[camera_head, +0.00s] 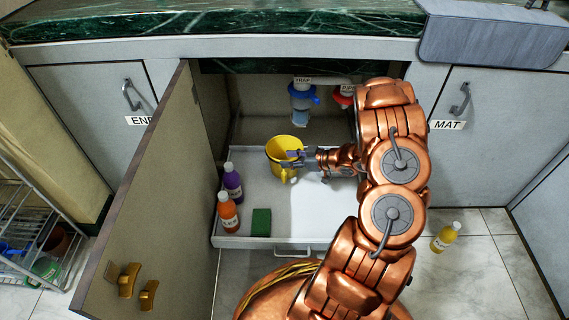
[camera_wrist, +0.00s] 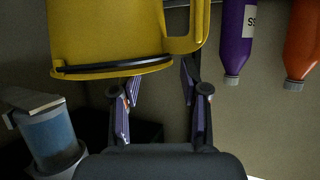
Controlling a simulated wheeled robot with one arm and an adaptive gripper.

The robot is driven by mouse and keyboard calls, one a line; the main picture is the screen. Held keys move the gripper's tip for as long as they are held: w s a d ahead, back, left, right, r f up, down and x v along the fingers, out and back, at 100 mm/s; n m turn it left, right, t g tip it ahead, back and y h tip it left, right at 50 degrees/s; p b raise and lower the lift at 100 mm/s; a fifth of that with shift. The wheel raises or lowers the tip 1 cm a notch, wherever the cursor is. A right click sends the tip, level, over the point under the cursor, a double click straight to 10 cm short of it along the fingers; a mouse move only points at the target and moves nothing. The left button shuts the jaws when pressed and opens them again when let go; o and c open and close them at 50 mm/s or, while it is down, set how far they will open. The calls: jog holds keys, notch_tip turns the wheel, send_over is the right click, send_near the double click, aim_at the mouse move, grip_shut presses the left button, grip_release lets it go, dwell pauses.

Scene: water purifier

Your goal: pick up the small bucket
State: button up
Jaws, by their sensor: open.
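The small bucket is yellow (camera_head: 281,148) and stands upright in the pulled-out white drawer (camera_head: 262,195) under the sink. In the wrist view the bucket (camera_wrist: 105,30) fills the upper left, with a dark band along its rim and its loop handle on the right side. My gripper (camera_head: 295,159) comes in from the right at the bucket's handle side. In the wrist view my gripper (camera_wrist: 160,82) has its two fingers spread, with their tips close to the handle and bucket rim. Nothing is clearly held. Whether the fingers touch the bucket cannot be told.
A purple bottle (camera_head: 232,181), an orange bottle (camera_head: 228,212) and a green sponge (camera_head: 261,222) are in the drawer's left part. The open cabinet door (camera_head: 150,200) stands left. A blue-and-clear trap (camera_head: 302,102) hangs behind. A yellow bottle (camera_head: 445,237) is on the floor, right.

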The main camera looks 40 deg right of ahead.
jog(key=shift+x, duration=0.95)
jog(key=shift+c, duration=0.4)
grip_shut()
